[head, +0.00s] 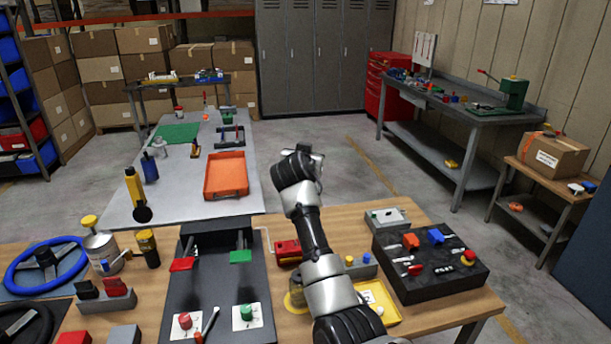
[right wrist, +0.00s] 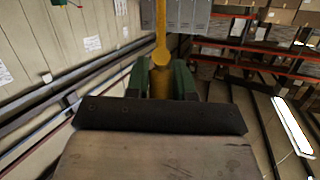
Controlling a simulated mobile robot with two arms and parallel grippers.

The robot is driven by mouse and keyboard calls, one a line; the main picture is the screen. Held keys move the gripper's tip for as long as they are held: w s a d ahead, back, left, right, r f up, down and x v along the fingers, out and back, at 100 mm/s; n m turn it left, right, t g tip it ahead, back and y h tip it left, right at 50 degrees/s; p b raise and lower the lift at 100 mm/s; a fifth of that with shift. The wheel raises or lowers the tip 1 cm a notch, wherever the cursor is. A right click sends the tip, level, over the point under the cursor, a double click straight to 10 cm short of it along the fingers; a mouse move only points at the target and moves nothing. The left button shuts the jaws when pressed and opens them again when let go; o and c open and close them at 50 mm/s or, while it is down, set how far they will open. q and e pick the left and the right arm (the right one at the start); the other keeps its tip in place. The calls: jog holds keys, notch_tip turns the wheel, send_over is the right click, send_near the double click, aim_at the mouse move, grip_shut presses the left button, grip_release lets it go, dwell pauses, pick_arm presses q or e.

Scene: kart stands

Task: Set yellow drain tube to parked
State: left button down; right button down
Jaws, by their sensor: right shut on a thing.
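In the right wrist view a yellow tube (right wrist: 160,50) with a rounded, thicker part stands between two green parts at the front of my right gripper (right wrist: 161,82). The gripper is shut on it. In the head view my right arm reaches up over the front table, and its end (head: 298,168) hides the fingers and the tube. What the tube is fixed to, and its setting, cannot be told. My left gripper is in neither view.
The wooden front table (head: 350,237) carries a black board (head: 182,290) with red and green parts, a blue steering wheel (head: 45,265) and a black box (head: 430,280). An orange tray (head: 225,175) lies on the grey table behind. Floor is clear right of that table.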

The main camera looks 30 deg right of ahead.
jog(key=shift+w+d+r, duration=0.3)
jog(key=shift+w+r, duration=0.15)
jog(key=shift+w+d+g+y+p, duration=0.4)
jog(key=shift+w+d+g+p, duration=0.1)
jog(key=shift+w, duration=0.2)
jog(key=shift+w+d+f, duration=0.1)
jog(key=shift+w, duration=0.05)
jog(key=shift+f, duration=0.15)
jog(key=c, duration=1.3)
grip_release()
jog(key=o, duration=0.3)
jog(key=shift+w+d, duration=0.1)
jog(key=shift+w, duration=0.05)
jog(key=b+v, duration=0.3)
jog(key=v, duration=0.7)
jog(key=shift+s+a+r+b, duration=0.25)
jog(key=shift+r+b, duration=0.05)
jog(key=shift+b, duration=0.1)
